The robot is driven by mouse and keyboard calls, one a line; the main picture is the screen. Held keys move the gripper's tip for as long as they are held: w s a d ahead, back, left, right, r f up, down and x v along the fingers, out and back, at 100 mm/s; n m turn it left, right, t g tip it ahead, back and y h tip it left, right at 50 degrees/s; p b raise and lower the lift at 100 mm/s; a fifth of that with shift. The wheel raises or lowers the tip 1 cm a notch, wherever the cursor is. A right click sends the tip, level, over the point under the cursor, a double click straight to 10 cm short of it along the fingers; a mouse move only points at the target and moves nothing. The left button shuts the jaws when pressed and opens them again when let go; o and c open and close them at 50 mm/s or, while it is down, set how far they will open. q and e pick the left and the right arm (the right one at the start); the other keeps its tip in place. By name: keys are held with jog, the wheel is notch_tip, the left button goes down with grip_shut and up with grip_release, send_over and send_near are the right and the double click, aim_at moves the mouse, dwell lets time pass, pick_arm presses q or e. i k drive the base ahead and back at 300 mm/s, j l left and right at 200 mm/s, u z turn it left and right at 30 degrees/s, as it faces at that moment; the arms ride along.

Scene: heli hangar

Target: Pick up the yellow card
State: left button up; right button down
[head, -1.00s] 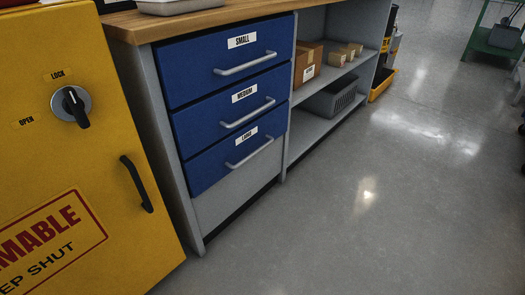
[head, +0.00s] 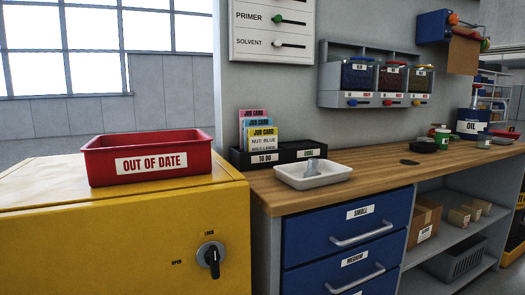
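The yellow card (head: 264,146) stands upright in the black "TO DO" section of a card holder (head: 264,159) at the left end of the wooden workbench. It reads "JOB CARD", "NUT: BLUE" and a further line. It is the front card, with a blue card and a pink card (head: 253,115) showing behind and above it. Its lower edge is hidden by the holder. Neither of my grippers is in the head view.
A red "OUT OF DATE" bin (head: 189,158) stands on the yellow cabinet (head: 120,245) at left. Colored dispensers hang on the wall. The middle of the bench top (head: 385,160) is mostly clear.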

aim_at(260, 139)
jog(key=i+l, duration=0.15)
jog(key=i+l+u, duration=0.7)
jog(key=l+u, duration=0.2)
